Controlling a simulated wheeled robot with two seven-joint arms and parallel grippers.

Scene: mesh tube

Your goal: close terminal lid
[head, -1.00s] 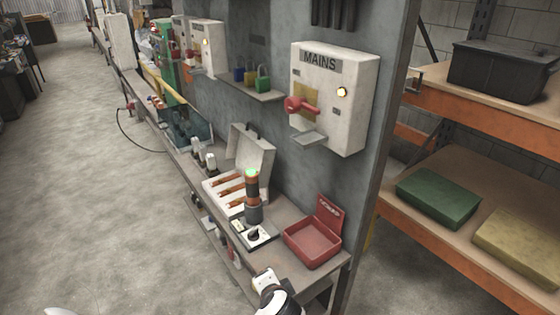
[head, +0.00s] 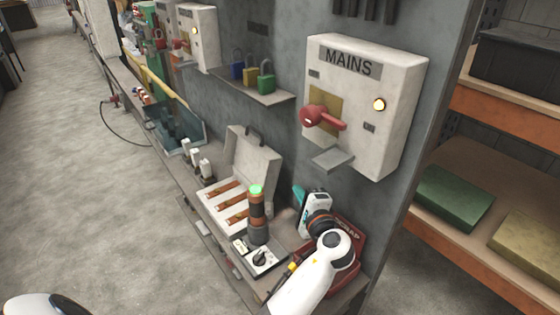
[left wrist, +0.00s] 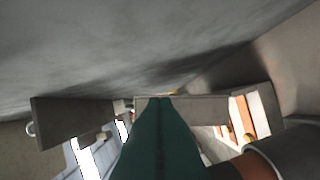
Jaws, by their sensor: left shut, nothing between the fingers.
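The terminal box (head: 205,204) sits on the bench with several copper bars showing inside. Its grey lid (head: 256,163) stands open and upright along the wall side, with a dark handle on its top edge. My left gripper (head: 298,194) is right of the lid, near the wall, and apart from it in the head view. Its teal fingers are shut and empty. In the left wrist view the shut fingers (left wrist: 160,105) point along the wall, with copper bars (left wrist: 242,115) at right. My right gripper is not in view.
A stack light (head: 257,215) with a green top and a small switch panel (head: 262,256) stand in front of the box. A red scrap bin (head: 352,238) is partly hidden behind my left arm. The mains box (head: 365,105) and padlock shelf (head: 250,88) are above.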

